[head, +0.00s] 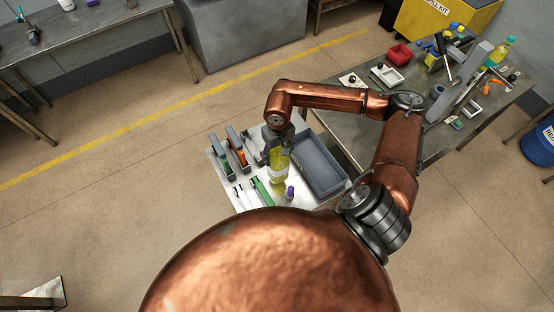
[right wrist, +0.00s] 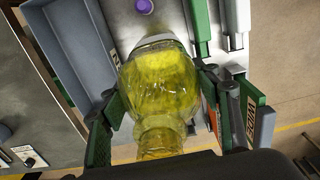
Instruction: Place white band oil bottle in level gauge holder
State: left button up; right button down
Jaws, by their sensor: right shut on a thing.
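The yellow oil bottle (head: 278,168) with a white band is roughly upright in my right gripper (head: 278,148). In the right wrist view the gripper's fingers (right wrist: 161,90) are shut on both sides of the bottle (right wrist: 158,85), and its white band (right wrist: 155,40) shows at the far end. The bottle is over a white board (head: 217,175) with several narrow grey holders (head: 217,147), some with green or orange things in them. I cannot tell which holder is the level gauge holder, or whether the bottle touches the board. My left gripper is not in view.
A grey bin (head: 318,166) stands right of the bottle. A purple-capped thing (head: 290,192) and a green bar (head: 263,191) are close in front of it. A cluttered bench at the right holds a red bin (head: 400,54) and another yellowish bottle (head: 500,52). Open floor lies to the left.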

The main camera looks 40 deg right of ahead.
jog(key=shift+w+f, duration=0.15)
jog(key=shift+f, duration=0.55)
notch_tip(320, 180, down, 4)
jog(key=shift+a+r+p, duration=0.1)
jog(key=shift+r+p, duration=0.05)
jog(key=shift+p, duration=0.5)
jog(key=c, duration=0.7)
grip_release()
